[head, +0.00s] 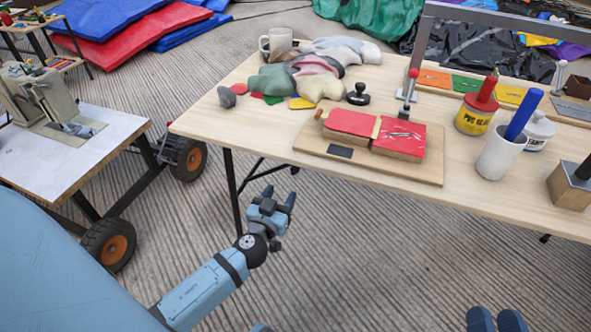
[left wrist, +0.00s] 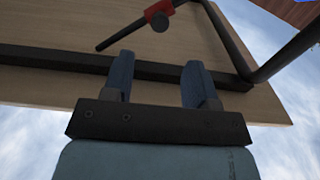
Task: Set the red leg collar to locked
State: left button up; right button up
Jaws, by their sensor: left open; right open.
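The red leg collar (left wrist: 158,12) shows at the top of the left wrist view, on a dark bar under the wooden table (left wrist: 50,95). A dark round knob sits on its lower side. Its lock state cannot be told. In the head view I cannot see the collar. My left gripper (head: 279,195) is open and empty, below the table's front edge and right of the black front leg (head: 233,190). In the left wrist view its open fingers (left wrist: 158,65) point up toward the underside, apart from the collar. My right gripper (head: 496,318) is open at the bottom edge.
The tabletop (head: 240,125) holds a board (head: 305,140) with red pads, a yellow tin (head: 474,118) and a white cup (head: 500,155). A wheeled cart (head: 60,140) stands at left. Dark frame bars (left wrist: 60,58) cross the underside.

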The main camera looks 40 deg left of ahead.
aim_at(294, 171)
pick_arm(q)
jog(key=x, duration=1)
jog(key=shift+w, duration=0.3)
pick_arm(e)
jog(key=shift+r, duration=0.3)
